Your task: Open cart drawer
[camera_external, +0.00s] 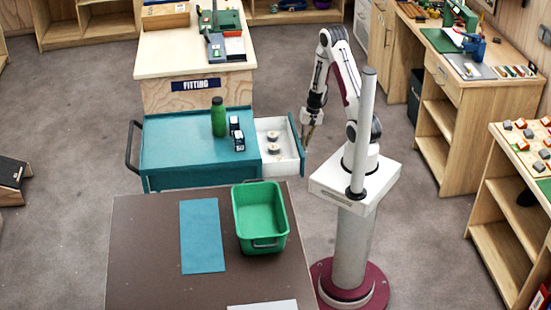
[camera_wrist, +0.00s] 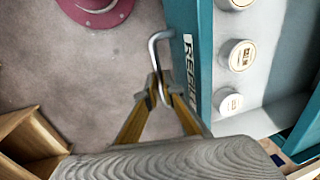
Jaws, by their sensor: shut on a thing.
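The teal cart (camera_external: 180,152) stands in the middle. Its drawer (camera_external: 292,167) is pulled out on the right side, with its white inside and round items showing. My gripper (camera_external: 307,138) is at the outer side of the drawer's teal front. In the wrist view, the drawer front (camera_wrist: 193,45) carries a label and a bent metal handle (camera_wrist: 160,38). My gripper (camera_wrist: 158,88) has its yellow fingers closed on the lower part of this handle. Several round white-topped items (camera_wrist: 240,55) lie in the drawer. The exact finger contact is small and partly hidden.
A green bottle (camera_external: 218,116) and small dark containers (camera_external: 237,134) stand on the cart. A brown table (camera_external: 150,245) with a green bin (camera_external: 260,213) is in front. A wooden workbench (camera_external: 163,58) is behind. Open grey floor lies right of the drawer.

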